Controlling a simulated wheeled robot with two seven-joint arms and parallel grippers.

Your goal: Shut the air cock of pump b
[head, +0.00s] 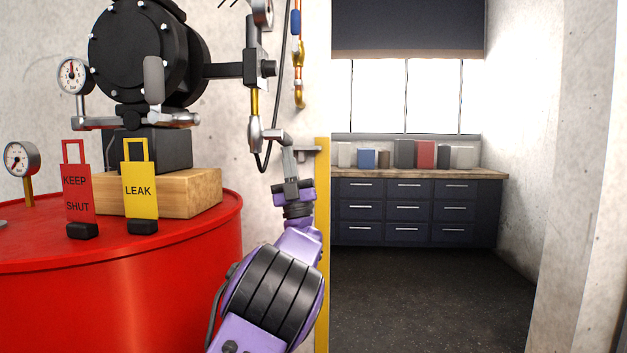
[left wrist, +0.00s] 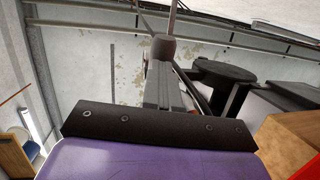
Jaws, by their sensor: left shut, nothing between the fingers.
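A black pump (head: 150,50) stands on a wooden block (head: 185,192) on a red drum. I see no letter on it. A pipe comes down at its right. Low on it is a silver fitting (head: 255,135), which looks like the air cock, with a short arm reaching right. My left gripper (head: 287,143) points up, shut and empty, its tips close to that arm's right end. I cannot tell if they touch. In the left wrist view the shut fingers (left wrist: 163,55) show left of the dark pump (left wrist: 228,80). My right gripper is not in view.
The red drum (head: 120,290) carries a red KEEP SHUT tag (head: 77,195), a yellow LEAK tag (head: 140,190) and a gauge (head: 20,158). A dark hose (head: 284,80) hangs behind the pipe. A yellow post (head: 322,250) stands right of my arm. Open floor lies before the cabinets (head: 410,210).

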